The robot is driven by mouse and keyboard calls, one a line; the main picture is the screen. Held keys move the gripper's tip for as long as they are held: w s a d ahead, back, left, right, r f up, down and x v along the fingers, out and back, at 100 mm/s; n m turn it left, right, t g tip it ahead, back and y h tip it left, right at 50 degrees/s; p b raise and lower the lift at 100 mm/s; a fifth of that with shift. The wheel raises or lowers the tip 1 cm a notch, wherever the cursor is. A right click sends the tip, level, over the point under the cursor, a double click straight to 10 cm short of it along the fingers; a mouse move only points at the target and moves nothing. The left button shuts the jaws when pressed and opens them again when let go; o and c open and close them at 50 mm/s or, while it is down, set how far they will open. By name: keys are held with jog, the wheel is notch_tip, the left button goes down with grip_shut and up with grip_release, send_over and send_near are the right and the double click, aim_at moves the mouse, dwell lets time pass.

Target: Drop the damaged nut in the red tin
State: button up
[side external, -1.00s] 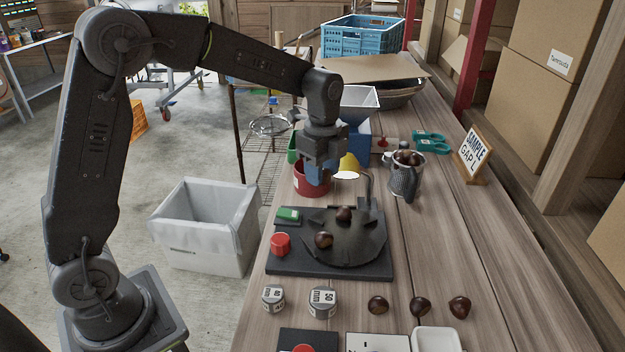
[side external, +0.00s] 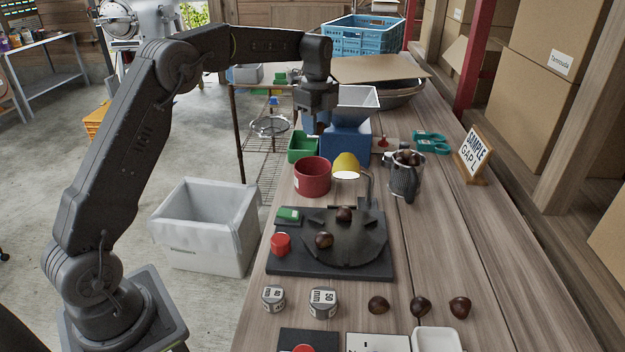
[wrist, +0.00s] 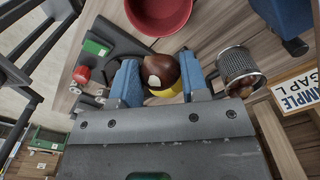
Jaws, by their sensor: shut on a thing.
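The red tin (side external: 312,177) stands on the bench beyond the dark turntable, and part of it shows at the top of the wrist view (wrist: 158,16). My gripper (side external: 318,122) is raised above and behind the tin in the side view, near the green and blue bins. In the wrist view its blue fingers (wrist: 158,82) are shut on a brown chestnut (wrist: 158,66) with a pale patch on its shell. The held nut cannot be made out in the side view. The tin's inside bottom is hidden in the side view.
The green bin (side external: 303,147) and blue box (side external: 346,141) stand behind the tin. A yellow lamp (side external: 346,162) is close on its right. A metal mug (side external: 404,176) holds chestnuts. Two nuts sit on the turntable (side external: 350,243); three lie on the near bench.

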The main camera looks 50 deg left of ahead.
jog(key=shift+f, duration=2.75)
jog(key=o, duration=1)
notch_tip(320, 180, up, 12)
jog(key=shift+r, duration=0.9)
